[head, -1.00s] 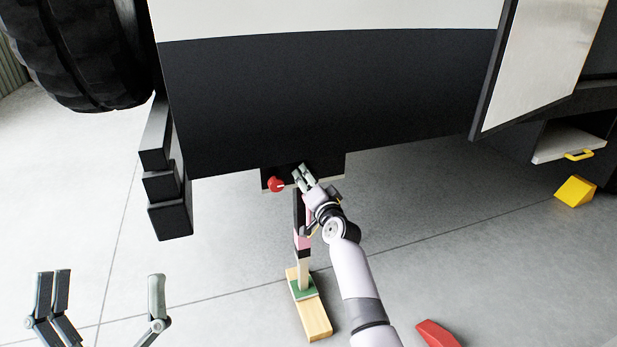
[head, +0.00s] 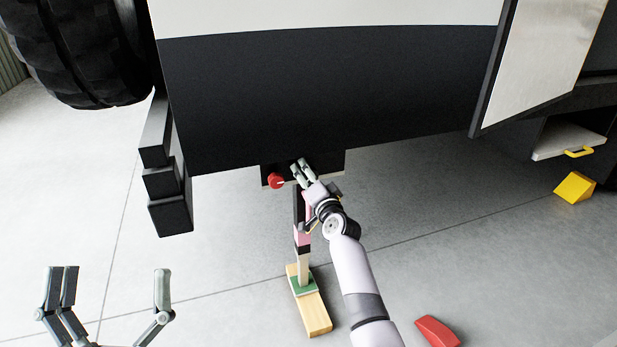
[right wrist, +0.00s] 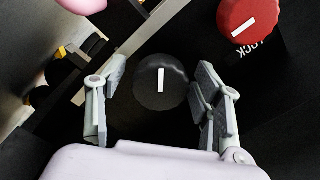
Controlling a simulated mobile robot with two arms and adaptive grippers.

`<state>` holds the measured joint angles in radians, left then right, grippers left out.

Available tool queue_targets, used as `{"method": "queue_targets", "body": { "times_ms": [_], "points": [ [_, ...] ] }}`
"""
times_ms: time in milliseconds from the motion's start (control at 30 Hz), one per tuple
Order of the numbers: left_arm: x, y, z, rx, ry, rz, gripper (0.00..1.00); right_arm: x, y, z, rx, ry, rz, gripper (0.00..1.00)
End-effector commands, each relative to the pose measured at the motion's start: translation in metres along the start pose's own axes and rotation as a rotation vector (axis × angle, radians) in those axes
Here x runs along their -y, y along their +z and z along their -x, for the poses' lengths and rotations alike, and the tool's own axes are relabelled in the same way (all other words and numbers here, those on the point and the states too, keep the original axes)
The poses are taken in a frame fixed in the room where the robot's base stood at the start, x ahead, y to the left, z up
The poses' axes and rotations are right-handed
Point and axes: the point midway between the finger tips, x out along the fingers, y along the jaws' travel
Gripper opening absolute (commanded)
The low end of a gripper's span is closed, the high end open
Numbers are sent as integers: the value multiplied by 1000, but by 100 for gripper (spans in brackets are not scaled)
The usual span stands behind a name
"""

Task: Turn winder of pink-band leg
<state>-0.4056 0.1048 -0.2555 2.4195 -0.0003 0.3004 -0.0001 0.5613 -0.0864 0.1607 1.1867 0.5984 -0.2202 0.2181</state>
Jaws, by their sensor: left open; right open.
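The pink-band leg (head: 302,240) stands under the chassis panel, its foot on a green pad (head: 303,285) over a wooden board (head: 314,315). In the right wrist view a black round knob with a white mark (right wrist: 160,85), apparently the winder, sits between the open fingers of my right gripper (right wrist: 158,100), with no clear contact. In the head view my right gripper (head: 302,172) is at the dark box, hiding that knob. A red knob (head: 276,181) is just left; it also shows in the right wrist view (right wrist: 250,18) beside partly readable lettering. My left gripper (head: 110,292) is open and empty, low left.
A red wedge (head: 437,332) lies on the floor at the right front. A yellow wedge (head: 574,189) is far right. The floor between is clear.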

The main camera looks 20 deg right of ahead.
Motion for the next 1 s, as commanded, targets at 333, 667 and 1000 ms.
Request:
{"method": "queue_targets", "body": {
  "times_ms": [333, 667, 1000],
  "points": [
    [-1, 0, 0, 2, 1, 3, 95, 0, 1, 2, 1, 0, 0, 62],
    [0, 0, 0, 1, 1, 1, 95, -1, 1, 48, 0, 0, 0, 62],
    [0, 0, 0, 0, 0, 1, 95, -1, 0, 107, 0, 1, 1, 62]
  ]
}}
